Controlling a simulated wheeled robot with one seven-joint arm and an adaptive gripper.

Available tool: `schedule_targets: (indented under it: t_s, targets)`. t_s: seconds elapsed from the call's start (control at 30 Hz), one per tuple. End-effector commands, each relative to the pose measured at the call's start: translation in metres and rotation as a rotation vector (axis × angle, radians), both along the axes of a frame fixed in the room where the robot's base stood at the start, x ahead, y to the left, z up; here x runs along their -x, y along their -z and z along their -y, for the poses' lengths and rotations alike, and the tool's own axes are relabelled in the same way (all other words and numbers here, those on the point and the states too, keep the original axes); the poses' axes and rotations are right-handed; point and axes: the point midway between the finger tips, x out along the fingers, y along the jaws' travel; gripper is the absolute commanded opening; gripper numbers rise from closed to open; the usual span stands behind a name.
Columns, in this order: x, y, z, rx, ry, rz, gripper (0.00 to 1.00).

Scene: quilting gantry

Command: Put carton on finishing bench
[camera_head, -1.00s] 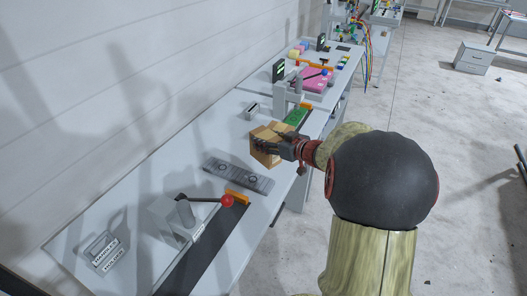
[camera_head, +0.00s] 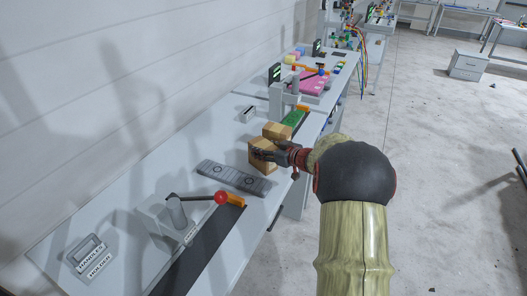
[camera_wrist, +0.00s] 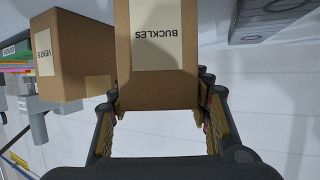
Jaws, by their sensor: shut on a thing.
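A brown carton (camera_head: 260,160) with a cream label reading BUCKLES is between the fingers of my gripper (camera_head: 266,154), over the long grey bench. In the wrist view this carton (camera_wrist: 158,75) fills the top middle, with a gripper finger along each side. My gripper (camera_wrist: 158,112) is shut on it. A second brown carton (camera_wrist: 73,52), labelled VENTS, stands beside it in the wrist view, and in the head view this second carton (camera_head: 279,131) is just behind. I cannot tell whether the held carton touches the bench top. No sign names the finishing bench.
A grey plate with round marks (camera_head: 233,177) lies in front of the cartons. A lever with a red ball (camera_head: 221,197) and a dark strip (camera_head: 203,250) are nearer. A holder (camera_head: 88,257) is at front left. A green part (camera_head: 293,118) and a pink block (camera_head: 313,84) are farther back.

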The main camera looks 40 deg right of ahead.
Motion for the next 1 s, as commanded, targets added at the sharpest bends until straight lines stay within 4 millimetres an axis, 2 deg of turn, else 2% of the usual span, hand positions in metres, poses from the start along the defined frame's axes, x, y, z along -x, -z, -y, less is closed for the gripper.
schedule_targets:
  t_s: [0.3,0.33,0.6,1.0]
  targets:
    - [-0.0004,-0.0003,0.0005,0.0,0.001,0.002,0.15]
    - [-0.0003,0.0003,0.0004,0.0,0.001,0.001,0.5]
    - [-0.0002,0.0003,0.0003,0.001,0.001,0.001,0.65]
    - [-0.0003,-0.0036,0.0003,0.003,0.0,0.002,0.67]
